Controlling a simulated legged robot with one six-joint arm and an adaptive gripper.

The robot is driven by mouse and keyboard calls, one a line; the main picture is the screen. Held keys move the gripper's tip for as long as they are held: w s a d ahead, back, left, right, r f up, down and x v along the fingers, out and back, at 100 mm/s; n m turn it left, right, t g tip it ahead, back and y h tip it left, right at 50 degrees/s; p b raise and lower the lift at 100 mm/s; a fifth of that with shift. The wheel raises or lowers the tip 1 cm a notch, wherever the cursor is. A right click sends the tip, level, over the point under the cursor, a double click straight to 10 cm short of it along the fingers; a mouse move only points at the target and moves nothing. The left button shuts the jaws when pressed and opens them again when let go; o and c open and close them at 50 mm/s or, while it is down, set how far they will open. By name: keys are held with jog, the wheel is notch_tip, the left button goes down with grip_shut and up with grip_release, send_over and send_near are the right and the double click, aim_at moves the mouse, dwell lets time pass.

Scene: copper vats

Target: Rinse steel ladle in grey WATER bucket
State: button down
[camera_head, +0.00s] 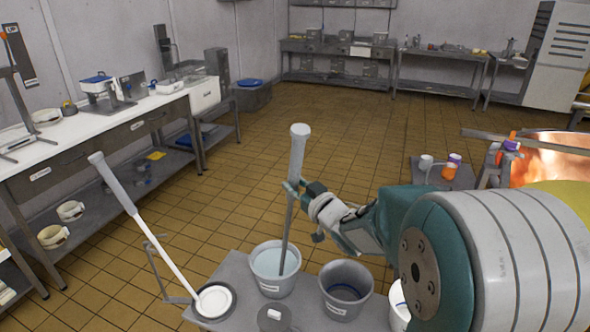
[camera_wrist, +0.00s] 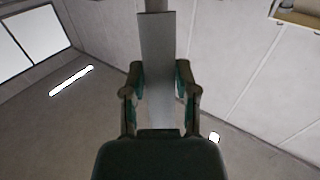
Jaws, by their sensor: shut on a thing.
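My gripper (camera_head: 292,188) is shut on the upright handle of the steel ladle (camera_head: 297,150). In the wrist view the fingers (camera_wrist: 160,95) stand on both sides of the flat grey handle (camera_wrist: 157,60). The ladle's shaft runs down into the grey bucket (camera_head: 275,285) that holds pale blue water. The ladle's lower end is hidden inside this bucket. The bucket stands on a low grey table (camera_head: 236,275).
A second grey bucket (camera_head: 346,290), darker inside, stands just right. A white-handled tool (camera_head: 140,220) leans at the left over a white dish (camera_head: 214,301). A small grey lidded pot (camera_head: 273,318) is in front. A copper vat (camera_head: 555,160) is at the right; tiled floor is open behind.

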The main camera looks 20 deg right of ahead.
jog(key=shift+f, duration=0.45)
jog(key=shift+s+a, duration=0.1)
jog(key=shift+a, duration=0.4)
dwell(3.4)
